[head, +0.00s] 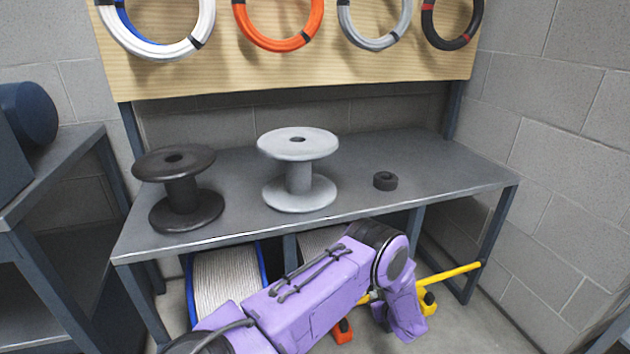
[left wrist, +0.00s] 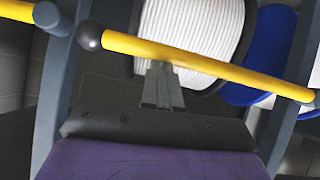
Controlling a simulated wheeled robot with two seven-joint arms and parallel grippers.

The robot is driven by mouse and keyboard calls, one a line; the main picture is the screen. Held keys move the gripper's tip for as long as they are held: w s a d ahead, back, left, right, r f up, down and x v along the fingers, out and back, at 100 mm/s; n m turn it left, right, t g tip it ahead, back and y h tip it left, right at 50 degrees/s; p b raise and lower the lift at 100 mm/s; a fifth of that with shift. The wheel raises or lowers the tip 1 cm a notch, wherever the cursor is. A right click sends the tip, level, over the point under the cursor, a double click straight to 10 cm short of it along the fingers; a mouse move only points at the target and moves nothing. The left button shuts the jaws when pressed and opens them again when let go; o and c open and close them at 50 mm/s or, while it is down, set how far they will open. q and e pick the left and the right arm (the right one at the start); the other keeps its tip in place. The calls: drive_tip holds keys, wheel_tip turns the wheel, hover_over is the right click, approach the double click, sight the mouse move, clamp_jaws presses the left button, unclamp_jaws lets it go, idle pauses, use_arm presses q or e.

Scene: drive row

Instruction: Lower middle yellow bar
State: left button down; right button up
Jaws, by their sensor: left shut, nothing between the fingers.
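A yellow bar (left wrist: 200,65) with a dark ball knob at one end crosses the left wrist view, sloping down to the right. Another yellow bar (left wrist: 15,10) shows at the upper left corner. In the head view a yellow bar (head: 452,272) shows low under the bench, partly hidden behind my purple arm. I cannot tell which bar is the middle one. My left gripper (left wrist: 162,75) is shut and empty, its fingertips right at the bar's near edge; I cannot tell if they touch. In the head view its fingers are hidden by my wrist. My right gripper is out of view.
White cable reels (head: 225,285) with blue flanges stand under the grey bench (head: 420,165). On the bench are a black spool (head: 180,190), a grey spool (head: 298,175) and a black tape roll (head: 385,181). An orange foot (head: 342,332) stands on the floor. A block wall is right.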

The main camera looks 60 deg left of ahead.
use_arm(q)
drive_tip(key=shift+a+f, duration=0.15)
drive_tip(key=shift+f, duration=0.2)
idle(0.3)
drive_tip(key=w+a+r+p+v, duration=0.1)
drive_tip(key=p+v, duration=0.5)
drive_tip(key=v, duration=0.7)
drive_tip(key=shift+r, duration=0.65)
drive_tip(key=shift+w, duration=0.15)
